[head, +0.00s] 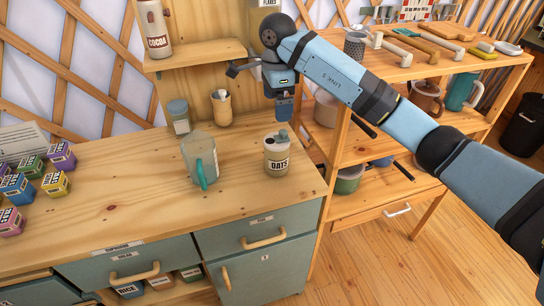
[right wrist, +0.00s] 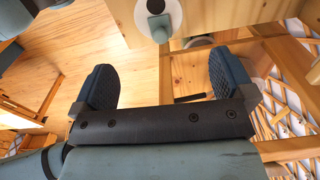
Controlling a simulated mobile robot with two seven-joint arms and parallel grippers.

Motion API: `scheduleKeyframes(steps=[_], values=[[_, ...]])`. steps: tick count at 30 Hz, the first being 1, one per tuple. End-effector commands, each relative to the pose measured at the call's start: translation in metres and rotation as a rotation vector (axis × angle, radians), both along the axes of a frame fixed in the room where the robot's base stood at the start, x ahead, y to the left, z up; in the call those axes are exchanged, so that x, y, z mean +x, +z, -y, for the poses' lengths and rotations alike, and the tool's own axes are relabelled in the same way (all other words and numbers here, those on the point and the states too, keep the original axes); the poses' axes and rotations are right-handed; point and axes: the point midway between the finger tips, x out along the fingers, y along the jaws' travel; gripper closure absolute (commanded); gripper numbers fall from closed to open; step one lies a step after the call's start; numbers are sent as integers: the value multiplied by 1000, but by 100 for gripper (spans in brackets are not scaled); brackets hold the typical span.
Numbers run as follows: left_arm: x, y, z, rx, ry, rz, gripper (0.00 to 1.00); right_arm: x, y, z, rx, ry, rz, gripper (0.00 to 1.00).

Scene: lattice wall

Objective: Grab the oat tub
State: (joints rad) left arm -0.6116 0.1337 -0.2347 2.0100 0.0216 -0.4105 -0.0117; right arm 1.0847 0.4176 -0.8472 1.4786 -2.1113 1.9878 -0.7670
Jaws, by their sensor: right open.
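The oat tub (head: 277,155) is a cream tub with a dark OATS label and a grey-green lid. It stands upright on the wooden counter (head: 130,215), near its right end. In the right wrist view a pale round tub with a grey-green lid, seen from above, appears to be the oat tub (right wrist: 158,22), at the top edge beyond the fingers. My right gripper (head: 284,112) hangs above and slightly behind the tub, apart from it. Its two dark fingers are spread with nothing between them in the right wrist view (right wrist: 163,75). My left gripper is not in view.
A grey-teal jug (head: 199,158) stands left of the tub. A jar (head: 179,117) and a wooden cup (head: 221,108) stand behind. A cocoa canister (head: 154,28) sits on the upper shelf. A stocked shelf unit (head: 420,62) adjoins the right side. Several coloured boxes lie far left.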

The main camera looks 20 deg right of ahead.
Motion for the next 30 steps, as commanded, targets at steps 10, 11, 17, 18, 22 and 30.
scheduleKeyframes(steps=[10, 11, 17, 18, 22, 30], values=[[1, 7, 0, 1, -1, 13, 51, -1, -65, -1, 6, 0, -5, 0], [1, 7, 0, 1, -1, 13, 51, -1, -69, -1, 6, 0, -4, 0], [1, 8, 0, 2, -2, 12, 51, -2, -82, -1, 6, 1, -5, 0], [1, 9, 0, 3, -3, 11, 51, -2, -87, -1, 6, 0, -6, 0], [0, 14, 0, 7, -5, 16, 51, -3, -107, -1, 8, 0, -7, 0], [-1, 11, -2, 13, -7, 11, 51, -2, -129, 0, 7, 0, -2, 0]])
